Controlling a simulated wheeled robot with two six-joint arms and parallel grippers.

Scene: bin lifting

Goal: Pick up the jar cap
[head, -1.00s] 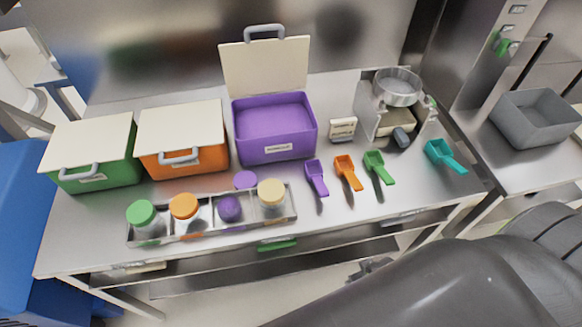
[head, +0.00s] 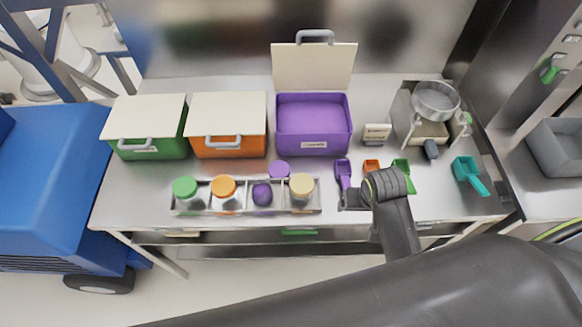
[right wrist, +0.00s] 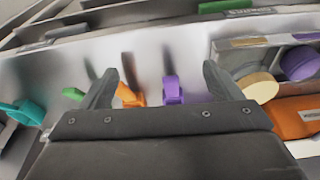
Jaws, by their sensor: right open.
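The purple jar cap (head: 279,169) lies flat on the steel table, just behind the jar tray (head: 246,210) and in front of the purple bin. The jar with purple contents (head: 262,194) stands uncapped in the tray. My right gripper (head: 351,189) is over the table to the right of the tray and cap, near the scoops, apart from the cap. In the right wrist view the gripper (right wrist: 162,88) has its fingers spread with nothing held. A purple round shape (right wrist: 299,62) shows there at the right; I cannot tell whether it is cap or jar. My left gripper is out of view.
The tray also holds green (head: 186,187), orange (head: 223,187) and tan-capped (head: 301,187) jars. Purple (head: 343,172), orange, green and teal (head: 468,172) scoops lie to the right. Green, orange and open purple (head: 313,125) bins stand behind. A scale (head: 432,105) is back right.

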